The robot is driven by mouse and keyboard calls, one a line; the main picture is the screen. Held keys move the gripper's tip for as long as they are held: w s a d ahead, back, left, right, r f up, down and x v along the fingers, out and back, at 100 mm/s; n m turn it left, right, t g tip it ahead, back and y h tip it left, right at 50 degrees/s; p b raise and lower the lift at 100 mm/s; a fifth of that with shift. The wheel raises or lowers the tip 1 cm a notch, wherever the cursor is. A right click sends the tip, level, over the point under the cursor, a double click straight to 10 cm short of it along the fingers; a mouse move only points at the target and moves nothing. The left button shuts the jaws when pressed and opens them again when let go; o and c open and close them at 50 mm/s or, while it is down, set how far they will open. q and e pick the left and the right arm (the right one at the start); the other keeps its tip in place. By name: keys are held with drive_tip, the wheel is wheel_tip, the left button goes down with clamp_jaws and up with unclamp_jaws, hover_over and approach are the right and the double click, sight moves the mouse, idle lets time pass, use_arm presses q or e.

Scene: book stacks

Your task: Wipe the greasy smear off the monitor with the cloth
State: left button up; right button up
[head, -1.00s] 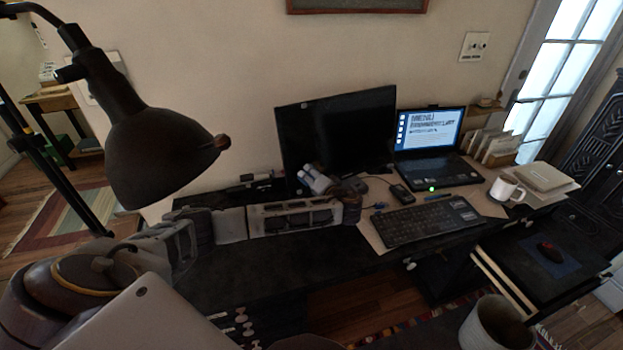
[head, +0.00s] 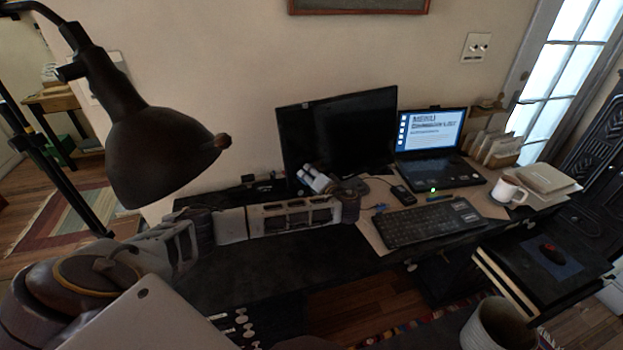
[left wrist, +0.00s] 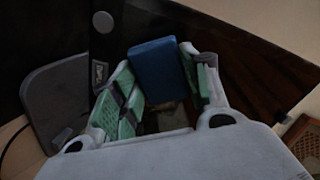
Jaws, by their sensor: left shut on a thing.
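The monitor (head: 345,130) is a dark, switched-off screen standing at the back of the desk. In the left wrist view, its dark panel (left wrist: 60,30) fills the upper left. I cannot make out a smear on the visible part. My left gripper (head: 318,180) is low in front of the monitor's lower left part. In the left wrist view, its green-padded fingers (left wrist: 160,75) are shut on a blue cloth (left wrist: 158,68), which looks like a flat folded block close to the monitor. Whether it touches the screen I cannot tell. The cloth is hidden in the head view. My right gripper is not in view.
An open laptop (head: 430,140) stands right of the monitor. A keyboard (head: 428,222), a phone (head: 403,196) and a white mug (head: 508,190) are on the desk's right part. A dark lamp (head: 160,150) hangs at the left.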

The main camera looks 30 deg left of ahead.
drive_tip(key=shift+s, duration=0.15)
use_arm(q)
drive_tip(key=shift+w+a, duration=0.15)
drive_tip(key=shift+a, duration=0.1)
drive_tip(key=shift+w+a+f, duration=0.1)
drive_tip(key=shift+w+d+b, duration=0.2)
drive_tip(key=shift+w+b, duration=0.1)
drive_tip(key=shift+b, duration=0.05)
drive_tip(key=shift+w+d+b, duration=0.35)
drive_tip(key=shift+w, duration=0.25)
drive_tip(key=shift+w+d+b, duration=0.35)
drive_tip(key=shift+w, duration=0.2)
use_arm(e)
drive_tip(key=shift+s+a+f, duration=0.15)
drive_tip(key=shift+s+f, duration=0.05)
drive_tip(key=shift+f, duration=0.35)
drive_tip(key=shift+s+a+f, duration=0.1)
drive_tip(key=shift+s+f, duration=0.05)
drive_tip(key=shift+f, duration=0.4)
